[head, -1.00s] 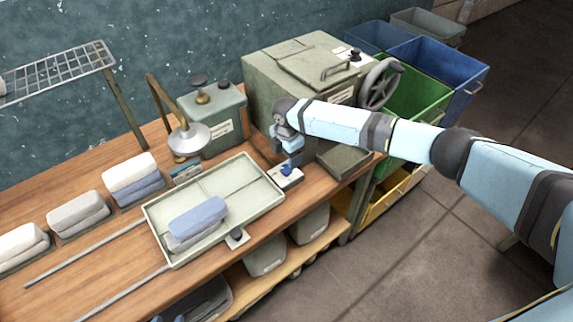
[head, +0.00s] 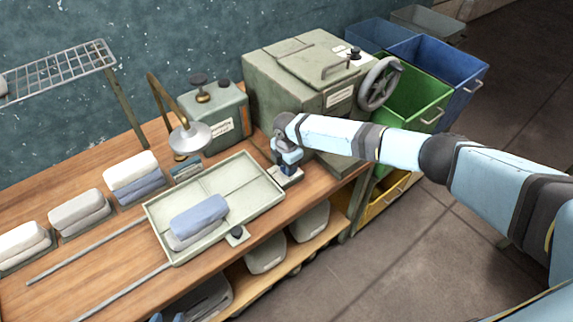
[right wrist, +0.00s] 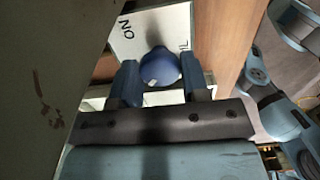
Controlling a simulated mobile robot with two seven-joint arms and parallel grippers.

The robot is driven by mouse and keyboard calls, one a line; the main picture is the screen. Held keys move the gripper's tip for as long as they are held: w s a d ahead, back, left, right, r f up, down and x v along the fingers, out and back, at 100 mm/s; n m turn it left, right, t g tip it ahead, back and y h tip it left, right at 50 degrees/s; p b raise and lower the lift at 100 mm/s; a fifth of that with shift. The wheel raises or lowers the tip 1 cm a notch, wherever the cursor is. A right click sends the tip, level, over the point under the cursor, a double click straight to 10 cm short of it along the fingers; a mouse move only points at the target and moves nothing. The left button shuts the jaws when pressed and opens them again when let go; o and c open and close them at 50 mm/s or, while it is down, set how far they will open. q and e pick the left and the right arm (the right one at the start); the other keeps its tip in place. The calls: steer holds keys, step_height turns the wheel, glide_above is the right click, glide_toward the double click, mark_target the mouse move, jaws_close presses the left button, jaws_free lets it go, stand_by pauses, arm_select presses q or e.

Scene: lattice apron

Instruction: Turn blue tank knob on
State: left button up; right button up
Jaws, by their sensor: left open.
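The blue knob (right wrist: 161,68) sits on a small pale plate (right wrist: 178,27) in the right wrist view. The plate bears dark lettering reading "ON" upside down on the left; the lettering on the right is partly hidden. My right gripper (right wrist: 161,85) has one finger on each side of the knob, and both appear to touch it. In the head view my right gripper (head: 287,168) is low over the plate on the bench, in front of the large green box. It hides the knob there. Two blue tips of my left gripper (head: 167,318) show at the bottom edge, apart and empty.
A green tray (head: 262,197) holding folded cloths (head: 199,214) lies left of the plate. A second, black knob (head: 237,233) is at its front. A green tank (head: 223,133), a lamp (head: 190,138) and the large green box (head: 290,80) with a handwheel (head: 379,84) stand behind.

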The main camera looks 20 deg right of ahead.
arm_select(q)
steer(key=shift+r, duration=0.2)
arm_select(e)
steer(key=shift+m, duration=0.4)
steer(key=m+p, duration=0.1)
steer(key=m, duration=0.1)
steer(key=shift+m+p, duration=0.35)
steer(key=shift+m, duration=0.05)
steer(key=m+p, duration=0.1)
steer(key=m, duration=0.2)
steer(key=shift+m, duration=0.4)
steer(key=m, duration=0.4)
steer(key=shift+p, duration=0.35)
steer(key=shift+m, duration=1.1)
steer(key=m, duration=0.2)
steer(key=shift+m, duration=0.4)
arm_select(q)
step_height(320, 180, up, 2)
steer(key=shift+w+a+r+n, duration=0.1)
steer(key=shift+a+n, duration=0.05)
steer(key=shift+n, duration=0.15)
arm_select(e)
steer(key=shift+m, duration=0.7)
arm_select(q)
steer(key=shift+s+f, duration=0.2)
